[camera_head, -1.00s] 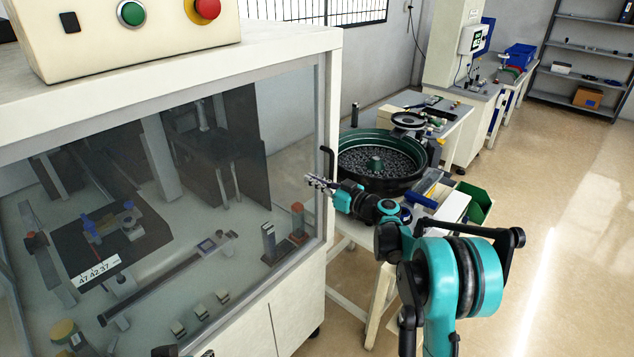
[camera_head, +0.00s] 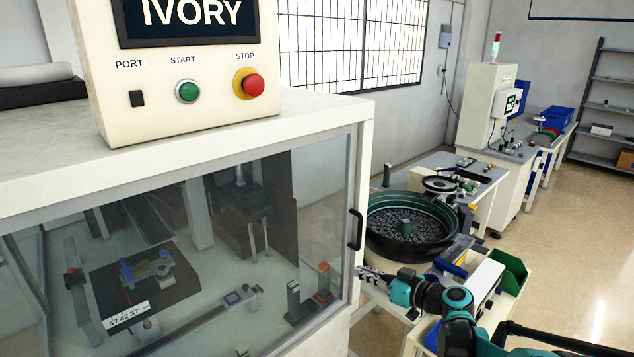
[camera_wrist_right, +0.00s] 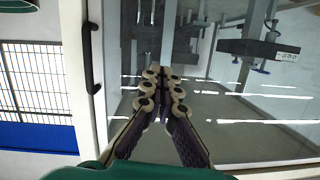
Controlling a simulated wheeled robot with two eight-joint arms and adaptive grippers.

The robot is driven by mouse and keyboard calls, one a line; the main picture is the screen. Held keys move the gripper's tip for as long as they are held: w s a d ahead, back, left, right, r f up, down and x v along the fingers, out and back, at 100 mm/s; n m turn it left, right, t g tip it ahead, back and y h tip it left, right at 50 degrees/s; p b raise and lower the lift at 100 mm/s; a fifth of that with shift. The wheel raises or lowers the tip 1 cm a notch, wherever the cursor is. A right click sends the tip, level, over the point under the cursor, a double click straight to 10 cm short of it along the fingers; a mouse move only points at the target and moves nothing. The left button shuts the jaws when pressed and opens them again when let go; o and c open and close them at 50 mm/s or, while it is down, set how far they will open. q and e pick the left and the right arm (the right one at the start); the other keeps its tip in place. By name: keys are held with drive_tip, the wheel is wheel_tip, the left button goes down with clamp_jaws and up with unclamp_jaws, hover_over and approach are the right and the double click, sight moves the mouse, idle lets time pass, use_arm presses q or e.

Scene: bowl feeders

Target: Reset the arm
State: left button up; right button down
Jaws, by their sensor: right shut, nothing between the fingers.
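My right arm comes in at the lower right of the head view, teal and black. My right gripper (camera_head: 372,275) is close to the lower right edge of the machine's glass front, just below the black door handle (camera_head: 356,230). In the right wrist view the gripper (camera_wrist_right: 160,72) has its fingertips together, with nothing between them. The glass panel lies behind the fingers, and the handle (camera_wrist_right: 91,58) is to their left. I cannot tell whether the fingers touch the glass. My left gripper is not in view.
The enclosed machine (camera_head: 250,340) fills the left, with a control box (camera_head: 180,110) on top. A green bowl feeder (camera_head: 410,228) full of small parts stands beside my right gripper. A green bin (camera_head: 510,275) is to its right. Open floor (camera_head: 590,240) lies at the right.

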drive_tip(key=s+a+m+g+h, duration=0.1)
drive_tip(key=s+a+g+h, duration=0.1)
drive_tip(key=s+a, duration=0.35)
drive_tip(key=s+d+f+m+h, duration=0.2)
drive_tip(key=s, duration=0.6)
drive_tip(key=s+d+f+m+g+h, duration=0.1)
drive_tip(key=s+d+f+m+h, duration=0.1)
drive_tip(key=s, duration=0.6)
drive_tip(key=s+d+f+m+g+h, duration=0.1)
drive_tip(key=s+h, duration=0.3)
drive_tip(key=s, duration=0.5)
drive_tip(key=shift+d+f+m, duration=0.4)
drive_tip(key=shift+f, duration=0.45)
